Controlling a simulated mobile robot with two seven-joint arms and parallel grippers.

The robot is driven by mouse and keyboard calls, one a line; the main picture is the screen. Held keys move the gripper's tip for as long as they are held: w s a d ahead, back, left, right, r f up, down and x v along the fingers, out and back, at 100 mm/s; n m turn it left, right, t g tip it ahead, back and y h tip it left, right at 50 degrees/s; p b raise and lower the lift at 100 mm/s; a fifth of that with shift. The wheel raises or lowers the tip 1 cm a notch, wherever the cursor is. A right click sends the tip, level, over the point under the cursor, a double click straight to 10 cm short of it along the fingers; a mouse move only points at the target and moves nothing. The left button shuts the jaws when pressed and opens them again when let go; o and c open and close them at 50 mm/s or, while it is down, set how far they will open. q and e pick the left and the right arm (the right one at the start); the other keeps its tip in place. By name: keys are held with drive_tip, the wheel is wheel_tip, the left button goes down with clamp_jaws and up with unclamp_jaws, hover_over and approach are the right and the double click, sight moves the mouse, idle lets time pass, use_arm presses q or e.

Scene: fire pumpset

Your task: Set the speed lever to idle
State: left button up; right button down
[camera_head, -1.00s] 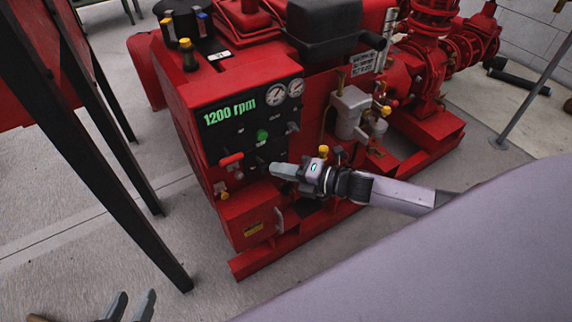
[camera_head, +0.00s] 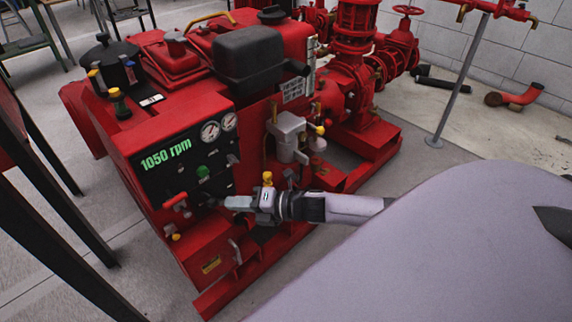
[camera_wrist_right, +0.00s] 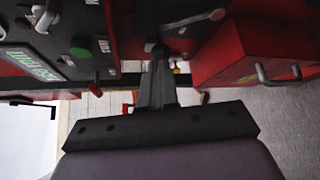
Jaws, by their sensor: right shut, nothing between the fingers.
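The black control panel (camera_head: 180,155) on the red pump engine reads 1050 rpm in green. It also shows at the left of the right wrist view (camera_wrist_right: 50,40). A red handle (camera_head: 175,200) sticks out at the panel's lower left. My right gripper (camera_head: 228,202) is shut, its tips pointing left at the panel's lower edge, just right of the red handle. In the right wrist view the shut fingers (camera_wrist_right: 157,75) end at a small dark round part (camera_wrist_right: 158,48). I cannot tell whether this is the speed lever or whether they touch. My left gripper is out of view.
A yellow-topped valve (camera_head: 267,179) stands close to my right gripper. A red box (camera_head: 212,262) juts out below the panel. Dark table legs stand at left.

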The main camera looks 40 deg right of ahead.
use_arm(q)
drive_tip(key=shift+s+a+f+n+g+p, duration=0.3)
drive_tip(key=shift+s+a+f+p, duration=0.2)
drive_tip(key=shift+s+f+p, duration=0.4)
use_arm(e)
drive_tip(key=v, duration=1.1)
drive_tip(key=shift+d, duration=0.35)
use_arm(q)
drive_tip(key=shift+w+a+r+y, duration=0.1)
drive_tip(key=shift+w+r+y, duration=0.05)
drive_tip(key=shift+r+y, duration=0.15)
use_arm(e)
drive_tip(key=shift+s+f, duration=0.1)
drive_tip(key=shift+f, duration=0.05)
